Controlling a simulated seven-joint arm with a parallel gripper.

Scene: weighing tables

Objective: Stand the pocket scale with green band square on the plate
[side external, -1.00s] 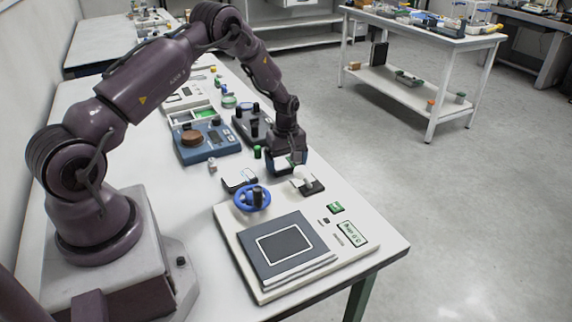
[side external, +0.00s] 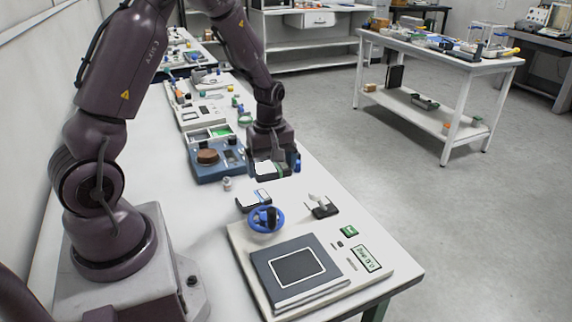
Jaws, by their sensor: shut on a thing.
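The pocket scale with green band (side external: 266,172), small and dark with a pale top and a bit of green at its right end, is in my gripper (side external: 270,160). My gripper is shut on it and holds it above the table, beyond the large bench scale. The gripper partly hides it, and its exact tilt is hard to tell. The plate (side external: 268,270) is the dark square top of the cream bench scale in the foreground, with a pale square outline on it. Nothing stands on the plate.
A blue scale (side external: 215,172) with a brown disc is left of my gripper. The table's right edge is close.

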